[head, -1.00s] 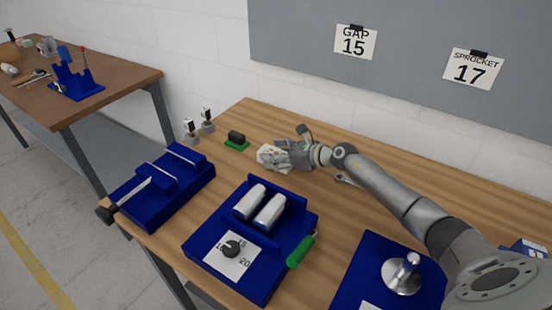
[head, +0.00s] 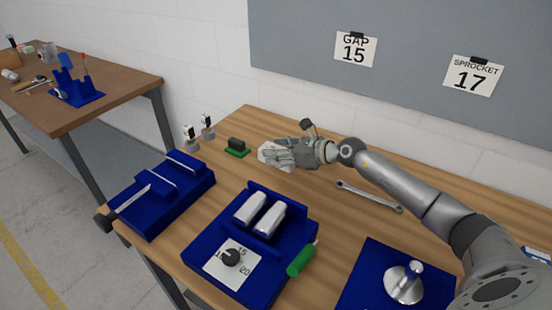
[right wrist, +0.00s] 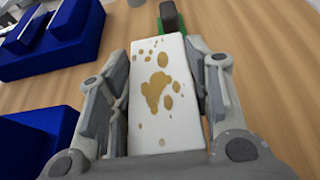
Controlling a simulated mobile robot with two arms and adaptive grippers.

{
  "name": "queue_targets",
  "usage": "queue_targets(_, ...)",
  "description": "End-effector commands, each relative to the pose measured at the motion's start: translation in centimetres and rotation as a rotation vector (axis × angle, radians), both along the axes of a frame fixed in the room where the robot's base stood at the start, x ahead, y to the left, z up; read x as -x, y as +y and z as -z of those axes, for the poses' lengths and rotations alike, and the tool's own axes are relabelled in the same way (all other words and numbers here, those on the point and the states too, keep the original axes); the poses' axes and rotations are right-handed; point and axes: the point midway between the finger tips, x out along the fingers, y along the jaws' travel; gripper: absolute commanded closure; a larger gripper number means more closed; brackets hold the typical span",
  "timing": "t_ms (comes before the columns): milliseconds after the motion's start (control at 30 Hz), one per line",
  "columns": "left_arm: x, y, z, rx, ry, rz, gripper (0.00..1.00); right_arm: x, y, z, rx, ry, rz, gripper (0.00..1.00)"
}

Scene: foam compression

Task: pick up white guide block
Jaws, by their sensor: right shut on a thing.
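The white guide block (right wrist: 160,115) is a pale block with brown spots on its top face. It fills the space between the fingers of my right gripper (right wrist: 165,110) in the right wrist view. In the head view, only the left part of the white block (head: 266,152) shows beside my right gripper (head: 278,156), which is shut on it at the back of the wooden table. Whether the block touches the table cannot be told. My left gripper is not in view.
A black piece on a green base (head: 237,148) stands just left of the block. Blue fixtures (head: 160,200) and a roller unit (head: 215,282) stand in front. A wrench (head: 370,197) lies on the right, near a blue plate (head: 370,270). A grey board (head: 420,60) hangs behind.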

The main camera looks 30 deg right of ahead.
Motion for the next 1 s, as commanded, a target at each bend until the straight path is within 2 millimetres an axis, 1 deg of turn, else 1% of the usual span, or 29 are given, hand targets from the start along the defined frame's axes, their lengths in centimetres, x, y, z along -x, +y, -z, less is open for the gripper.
queue_targets(33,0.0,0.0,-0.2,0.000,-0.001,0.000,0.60,0.9,0.0,-1.4,0.008,-0.007,-0.002,0.84)
queue_targets(167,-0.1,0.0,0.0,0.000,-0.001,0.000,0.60,3.4,0.4,-4.1,0.009,-0.005,-0.004,0.84)
queue_targets(300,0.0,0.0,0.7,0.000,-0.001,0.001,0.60,6.7,0.7,-5.2,0.010,-0.001,-0.003,0.84)
queue_targets(400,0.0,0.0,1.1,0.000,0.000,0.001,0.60,8.7,1.0,-6.1,0.010,-0.001,-0.003,0.84)
queue_targets(500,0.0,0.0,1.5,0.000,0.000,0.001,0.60,10.3,1.4,-6.9,0.008,0.000,-0.005,0.84)
queue_targets(700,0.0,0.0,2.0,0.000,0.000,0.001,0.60,11.6,1.3,-7.7,0.004,-0.002,0.005,0.84)
queue_targets(1000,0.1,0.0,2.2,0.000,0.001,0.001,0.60,12.2,1.7,-8.2,-0.001,-0.004,0.000,0.84)
